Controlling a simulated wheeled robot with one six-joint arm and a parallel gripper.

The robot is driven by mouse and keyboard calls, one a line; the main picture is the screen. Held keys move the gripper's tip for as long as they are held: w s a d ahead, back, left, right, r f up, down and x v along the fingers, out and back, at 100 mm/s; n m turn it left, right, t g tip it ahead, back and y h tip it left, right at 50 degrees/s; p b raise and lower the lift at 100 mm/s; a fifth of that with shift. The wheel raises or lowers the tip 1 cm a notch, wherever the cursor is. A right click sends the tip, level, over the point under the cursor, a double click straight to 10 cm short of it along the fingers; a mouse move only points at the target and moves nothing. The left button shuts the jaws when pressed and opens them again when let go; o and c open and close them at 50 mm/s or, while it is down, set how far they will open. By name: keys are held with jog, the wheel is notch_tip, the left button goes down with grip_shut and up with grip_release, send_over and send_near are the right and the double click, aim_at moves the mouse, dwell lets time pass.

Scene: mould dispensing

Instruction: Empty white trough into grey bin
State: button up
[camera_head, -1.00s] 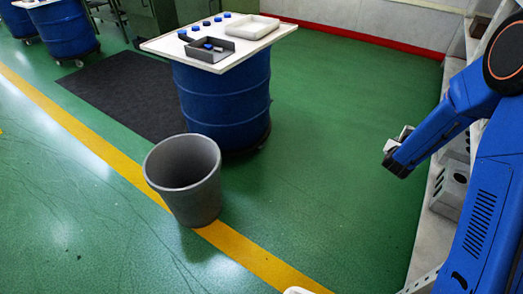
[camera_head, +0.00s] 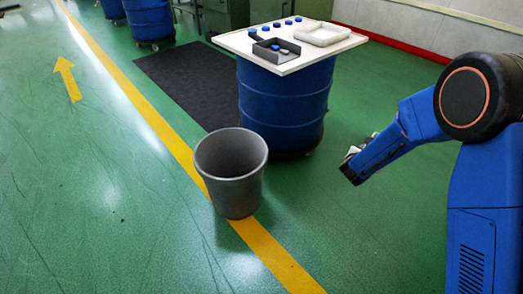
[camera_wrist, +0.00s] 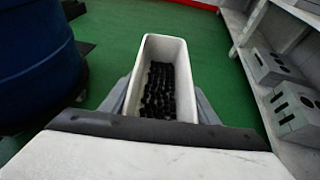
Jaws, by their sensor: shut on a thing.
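The white trough (camera_wrist: 166,48) is in the wrist view, with many small black pieces (camera_wrist: 159,92) lying on its floor. My gripper (camera_wrist: 161,98) is shut on the trough, with a grey finger along each side. The trough looks upright and is above the green floor. In the head view my gripper (camera_head: 352,160) is at the right of the grey bin and apart from it; the trough is mostly hidden there behind the arm. The grey bin (camera_head: 236,194) stands upright and open on the floor by the yellow line. Its bottom is in shadow.
A blue drum (camera_head: 283,110) with a white top (camera_head: 235,42) stands behind the bin, bearing a dark tray (camera_head: 262,53), a pale tray (camera_head: 318,41) and blue caps. A shelf with grey blocks (camera_wrist: 275,66) is at the right in the wrist view. Floor left of the bin is clear.

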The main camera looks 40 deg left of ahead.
jog(key=s+a+f+n+y, duration=0.1)
jog(key=s+a+f, duration=0.1)
jog(key=s+a, duration=0.85)
jog(key=s+a+f+n+y, duration=0.15)
jog(key=s+a, duration=0.55)
jog(key=a, duration=0.7)
jog(key=s+a+f+y, duration=0.1)
jog(key=s+a, duration=0.5)
jog(key=s, duration=0.4)
jog(key=s+a+f+n+y, duration=0.1)
jog(key=s+a, duration=0.6)
jog(key=s, duration=0.4)
jog(key=shift+f+g, duration=0.3)
jog(key=shift+g, duration=0.1)
jog(key=shift+n, duration=0.25)
